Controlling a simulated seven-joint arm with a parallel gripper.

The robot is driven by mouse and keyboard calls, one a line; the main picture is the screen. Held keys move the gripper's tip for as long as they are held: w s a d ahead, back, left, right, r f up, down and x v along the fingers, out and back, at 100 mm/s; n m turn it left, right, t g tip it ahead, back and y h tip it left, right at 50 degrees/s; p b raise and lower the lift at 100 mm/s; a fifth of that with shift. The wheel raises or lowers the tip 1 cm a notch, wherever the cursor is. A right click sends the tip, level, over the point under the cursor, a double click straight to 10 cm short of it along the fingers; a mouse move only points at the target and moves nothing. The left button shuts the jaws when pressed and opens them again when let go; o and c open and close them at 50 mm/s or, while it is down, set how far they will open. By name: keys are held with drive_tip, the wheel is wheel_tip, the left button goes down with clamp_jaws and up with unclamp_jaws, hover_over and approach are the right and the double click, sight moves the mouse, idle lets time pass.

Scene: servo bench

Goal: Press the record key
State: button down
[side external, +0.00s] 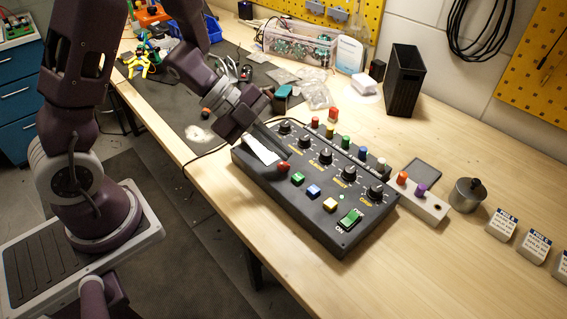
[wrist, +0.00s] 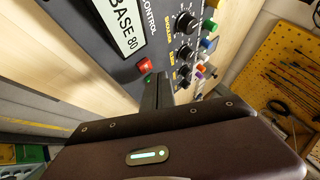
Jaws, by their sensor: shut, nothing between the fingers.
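A black control box (side external: 303,223) lies on the wooden bench, with a front row of a red key (side external: 283,167), a green key (side external: 298,179), a blue key (side external: 313,191) and a yellow key (side external: 330,205). I can read no record label. My gripper (side external: 287,156) is shut and empty, tilted down over the box's left end, its tips close to the red key. In the wrist view the shut fingertips (wrist: 157,77) are just beside the red key (wrist: 145,66). I cannot tell whether they touch it.
A display reading "BASE 80" (wrist: 118,22) is beside the red key. A metal pot (side external: 467,196) stands to the right. The bench front is clear.

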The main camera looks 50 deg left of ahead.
sight(278, 164)
drive_tip(key=shift+f, duration=0.1)
drive_tip(key=shift+f, duration=0.3)
drive_tip(key=shift+f, duration=0.45)
idle(0.7)
drive_tip(key=shift+r, duration=0.85)
drive_tip(key=shift+r, duration=2.55)
